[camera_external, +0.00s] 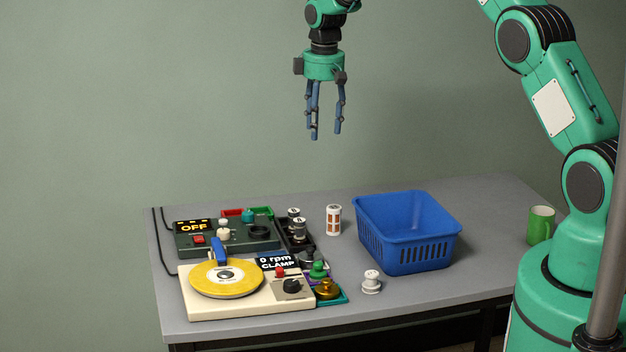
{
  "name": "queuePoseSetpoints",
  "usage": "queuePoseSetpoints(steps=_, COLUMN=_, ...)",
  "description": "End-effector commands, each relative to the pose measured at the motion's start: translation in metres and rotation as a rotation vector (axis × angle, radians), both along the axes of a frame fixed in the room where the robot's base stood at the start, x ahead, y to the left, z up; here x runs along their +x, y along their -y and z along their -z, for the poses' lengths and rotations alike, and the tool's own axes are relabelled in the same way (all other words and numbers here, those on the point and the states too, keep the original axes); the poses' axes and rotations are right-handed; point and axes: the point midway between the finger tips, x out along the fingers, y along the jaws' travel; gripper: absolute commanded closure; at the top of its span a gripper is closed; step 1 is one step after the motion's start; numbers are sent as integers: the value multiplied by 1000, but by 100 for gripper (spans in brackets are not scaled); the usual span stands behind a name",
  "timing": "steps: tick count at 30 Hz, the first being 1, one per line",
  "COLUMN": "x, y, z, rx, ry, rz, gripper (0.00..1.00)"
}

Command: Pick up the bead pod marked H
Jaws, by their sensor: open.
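My gripper (326,137) hangs open and empty in the air, high above the back of the table, with its fingers pointing down. Two small dark pods with pale, marked tops, a rear one (294,213) and a front one (299,229), stand in a black tray (312,246) below it. Their marks are too small to read, so I cannot tell which pod is H. A white cylinder with orange windows (334,220) stands upright on the table just right of the tray. A white knobbed piece (371,282) stands near the front.
A blue basket (408,250) stands right of centre, with a green mug (540,225) farther right. A dark "OFF" device (225,245) and a cream "0 rpm CLAMP" machine (245,306) with a yellow disc fill the left. Coloured knobbed pieces (319,270) sit beside them. The front right tabletop is clear.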

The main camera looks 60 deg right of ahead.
Motion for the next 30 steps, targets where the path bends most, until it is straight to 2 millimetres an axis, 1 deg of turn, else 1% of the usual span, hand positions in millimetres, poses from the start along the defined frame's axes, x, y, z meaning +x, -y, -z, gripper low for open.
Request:
queuePoseSetpoints(steps=1, x=2, y=10, z=15, rx=4, ry=-9, rz=0, gripper=48)
queuePoseSetpoints(steps=3, x=5, y=22, z=33, rx=7, ry=-20, rz=-6, gripper=48)
queuePoseSetpoints(steps=9, x=9, y=54, z=83, rx=19, ry=-43, rz=-16, gripper=48)
queuePoseSetpoints(steps=12, x=9, y=65, z=102, rx=23, ry=-53, rz=-22, gripper=48)
queuePoseSetpoints(steps=14, x=9, y=70, z=111, rx=26, ry=-56, rz=-24, gripper=48)
queuePoseSetpoints(steps=19, x=8, y=77, z=124, rx=29, ry=-62, rz=-27, gripper=48)
queuePoseSetpoints(steps=30, x=8, y=77, z=125, rx=29, ry=-63, rz=-28, gripper=48)
